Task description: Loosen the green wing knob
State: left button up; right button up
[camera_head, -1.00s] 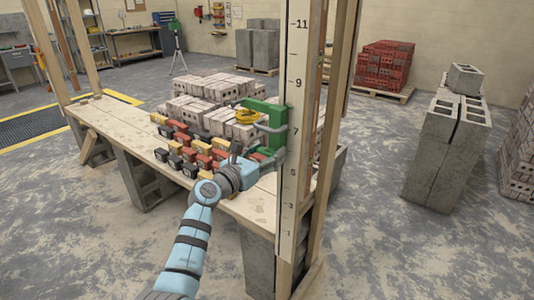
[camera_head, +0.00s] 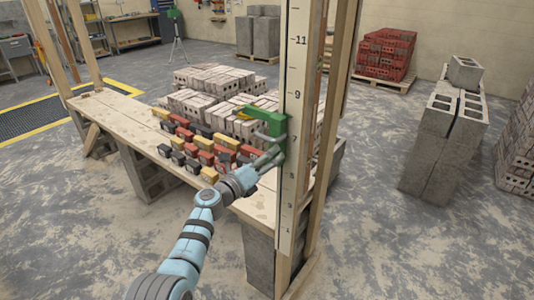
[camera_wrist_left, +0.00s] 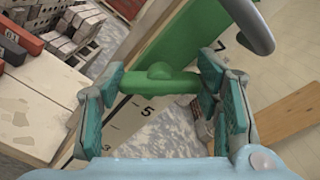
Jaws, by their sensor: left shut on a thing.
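The green wing knob (camera_wrist_left: 160,82) shows in the wrist view as a rounded hub with flat wings. It lies across the space between the fingers of my left gripper (camera_wrist_left: 160,78), which is shut on it. In the head view my left gripper (camera_head: 270,159) reaches up to the green clamp body (camera_head: 268,122) on the white graduated post (camera_head: 289,120). My fingers largely hide the knob there. A curved grey handle (camera_wrist_left: 253,22) on the clamp passes close above the right finger in the wrist view. My right gripper is not in view.
The wooden bench (camera_head: 125,122) holds several red, yellow and black blocks (camera_head: 206,158) and stacks of pale bricks (camera_head: 208,102) left of the post. A wooden upright (camera_head: 328,120) stands just right of the post. Grey blocks (camera_head: 437,140) stand farther right on open floor.

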pick_arm(q)
jog(key=n+p, duration=0.1)
jog(key=n, duration=0.3)
jog(key=shift+n+p, duration=0.3)
jog(key=shift+f+n+p, duration=0.15)
jog(key=shift+n+p, duration=0.35)
jog(key=shift+n, duration=2)
jog(key=o, duration=1.2)
jog(key=shift+c, duration=0.2)
